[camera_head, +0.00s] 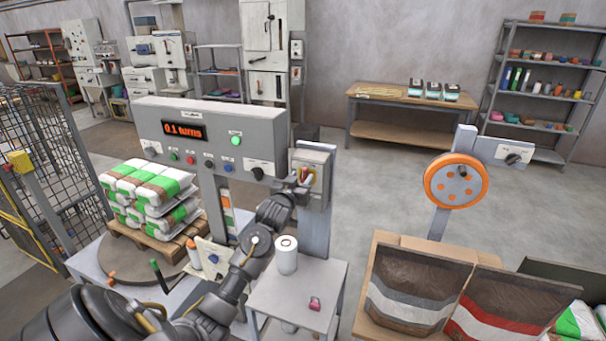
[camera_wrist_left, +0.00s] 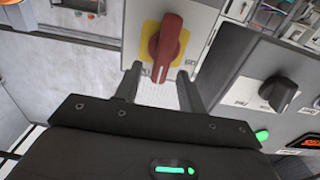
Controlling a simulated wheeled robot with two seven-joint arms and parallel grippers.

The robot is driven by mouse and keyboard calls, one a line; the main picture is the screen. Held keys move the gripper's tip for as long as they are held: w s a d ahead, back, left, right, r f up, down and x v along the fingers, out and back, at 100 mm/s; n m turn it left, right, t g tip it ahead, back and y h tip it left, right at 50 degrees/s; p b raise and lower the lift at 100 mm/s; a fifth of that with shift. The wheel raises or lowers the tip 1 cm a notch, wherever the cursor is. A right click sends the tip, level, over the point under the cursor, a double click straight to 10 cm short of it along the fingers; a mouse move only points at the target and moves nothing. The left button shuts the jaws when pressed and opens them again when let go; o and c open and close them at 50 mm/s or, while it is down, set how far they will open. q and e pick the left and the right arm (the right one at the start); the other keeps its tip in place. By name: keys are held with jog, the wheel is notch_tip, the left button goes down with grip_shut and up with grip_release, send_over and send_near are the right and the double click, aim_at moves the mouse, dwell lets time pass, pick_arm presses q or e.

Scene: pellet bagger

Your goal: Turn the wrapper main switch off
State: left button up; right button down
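The wrapper main switch is a red rotary handle on a yellow plate, on a grey box (camera_head: 325,168) at the right end of the control panel. In the left wrist view the red handle (camera_wrist_left: 167,45) points nearly along the picture's vertical, slightly tilted, with the yellow plate (camera_wrist_left: 151,48) behind it. My left gripper (camera_wrist_left: 159,82) is open in front of the switch. The handle's near end shows between the fingertips, with gaps on both sides. In the head view my left gripper (camera_head: 290,190) partly covers the switch. My right gripper is not in view.
The control panel (camera_head: 222,120) has a lit display, several buttons, a green lamp and a black knob (camera_head: 258,174). A small table (camera_head: 290,305) below holds a white roll (camera_head: 287,254) and a pink item. Stacked bags (camera_head: 150,195) stand left on a turntable.

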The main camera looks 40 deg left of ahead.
pick_arm(q)
jog(key=shift+x, duration=0.9)
